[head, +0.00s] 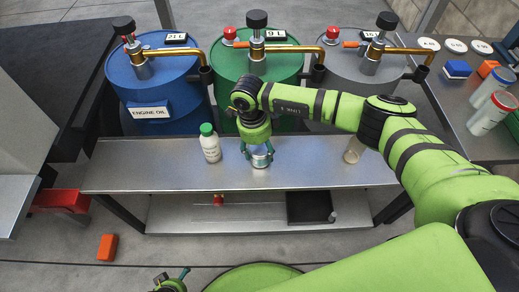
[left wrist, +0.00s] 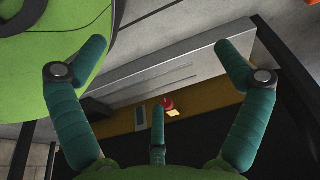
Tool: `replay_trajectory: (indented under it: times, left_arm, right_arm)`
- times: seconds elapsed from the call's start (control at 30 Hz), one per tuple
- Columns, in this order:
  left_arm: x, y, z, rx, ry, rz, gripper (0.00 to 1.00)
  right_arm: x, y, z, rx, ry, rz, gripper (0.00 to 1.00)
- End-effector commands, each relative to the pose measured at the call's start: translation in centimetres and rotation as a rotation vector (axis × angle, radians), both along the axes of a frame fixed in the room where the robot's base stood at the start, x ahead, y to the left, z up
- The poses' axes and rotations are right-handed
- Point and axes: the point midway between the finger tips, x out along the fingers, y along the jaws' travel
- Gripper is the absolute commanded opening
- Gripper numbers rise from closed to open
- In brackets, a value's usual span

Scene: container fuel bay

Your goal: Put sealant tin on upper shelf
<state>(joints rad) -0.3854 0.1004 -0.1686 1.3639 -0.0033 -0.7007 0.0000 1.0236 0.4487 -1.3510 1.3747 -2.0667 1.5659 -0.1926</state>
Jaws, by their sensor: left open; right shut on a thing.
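My right gripper (head: 259,142) reaches down from the right over the grey metal upper shelf (head: 320,176). It is shut on a small silver tin (head: 261,161), taken to be the sealant tin, whose label I cannot read. The tin is upright, at or just above the upper shelf's surface; I cannot tell whether it touches. My left gripper (head: 171,280) is low at the bottom edge of the head view. In the left wrist view its fingers (left wrist: 160,75) are spread open with nothing between them.
A white bottle with a green cap (head: 210,143) stands left of the tin. A pale container (head: 354,150) stands to the right, partly behind my arm. Blue (head: 158,88), green and grey drums stand behind. A lower shelf (head: 180,214) holds a black tray (head: 309,207).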

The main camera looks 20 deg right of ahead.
Motion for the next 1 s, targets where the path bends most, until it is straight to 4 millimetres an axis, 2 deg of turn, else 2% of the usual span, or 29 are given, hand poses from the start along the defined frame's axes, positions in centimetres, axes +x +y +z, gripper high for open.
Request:
replay_trajectory:
  times: [0.17,0.5,0.7,1.0]
  left_arm:
    - [0.2,0.0,0.1,-0.001,-0.014,-0.002,0.99]
    - [0.9,0.1,-0.5,-0.005,-0.062,-0.011,0.99]
    - [0.9,0.2,-0.6,-0.005,-0.073,-0.013,0.99]
    - [0.9,0.3,-0.7,-0.006,-0.077,-0.014,0.99]
  right_arm:
    - [0.2,-0.1,3.4,0.000,-0.006,0.001,0.16]
    - [-5.7,-3.2,7.3,0.000,-0.004,0.000,0.16]
    - [-8.5,-4.6,9.1,0.000,-0.003,0.000,0.16]
    - [-10.2,-5.5,10.2,0.000,-0.002,0.000,0.16]
